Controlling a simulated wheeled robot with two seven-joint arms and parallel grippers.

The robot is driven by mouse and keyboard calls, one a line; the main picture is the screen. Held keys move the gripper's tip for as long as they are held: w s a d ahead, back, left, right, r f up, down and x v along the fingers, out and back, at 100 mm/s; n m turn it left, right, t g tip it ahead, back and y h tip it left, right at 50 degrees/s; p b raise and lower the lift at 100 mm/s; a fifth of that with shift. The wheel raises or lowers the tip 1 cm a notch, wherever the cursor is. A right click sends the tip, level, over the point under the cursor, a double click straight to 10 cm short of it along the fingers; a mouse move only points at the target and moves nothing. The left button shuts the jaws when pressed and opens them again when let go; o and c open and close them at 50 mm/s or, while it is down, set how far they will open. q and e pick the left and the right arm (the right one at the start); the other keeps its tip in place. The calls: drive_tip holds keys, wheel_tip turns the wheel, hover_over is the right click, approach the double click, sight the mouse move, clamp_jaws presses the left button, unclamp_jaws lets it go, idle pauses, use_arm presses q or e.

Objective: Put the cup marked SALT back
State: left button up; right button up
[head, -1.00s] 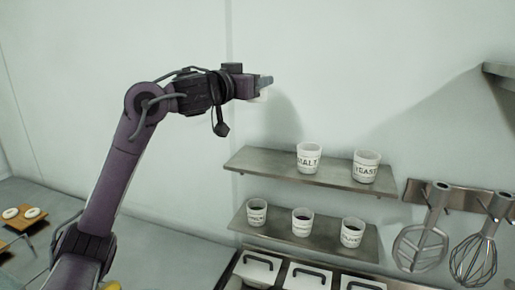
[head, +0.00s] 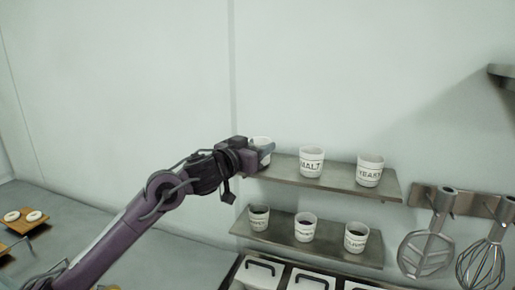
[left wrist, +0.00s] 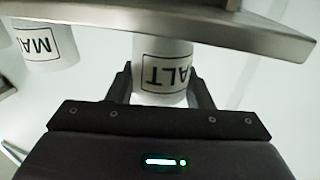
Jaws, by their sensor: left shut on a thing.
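The white SALT cup (head: 261,142) is at the left end of the upper shelf (head: 285,167), partly hidden behind my left gripper (head: 266,152). In the left wrist view the SALT cup (left wrist: 165,74) shows "ALT" of its label between the two fingers of my left gripper (left wrist: 163,90), which is shut on it. The shelf edge (left wrist: 190,27) crosses that view by the cup's base; I cannot tell whether the base rests on the shelf. My right gripper is not in view.
The MALZ cup (head: 311,161) and a YEAST cup (head: 369,170) stand to the right on the upper shelf. Several smaller cups stand on the lower shelf (head: 282,240). A whisk (head: 487,255) hangs at the right. Lidded containers (head: 258,272) sit below.

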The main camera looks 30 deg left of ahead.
use_arm(q)
drive_tip(key=shift+s+f, duration=0.1)
drive_tip(key=shift+f, duration=0.1)
drive_tip(key=shift+f, duration=0.2)
drive_tip(key=o, duration=1)
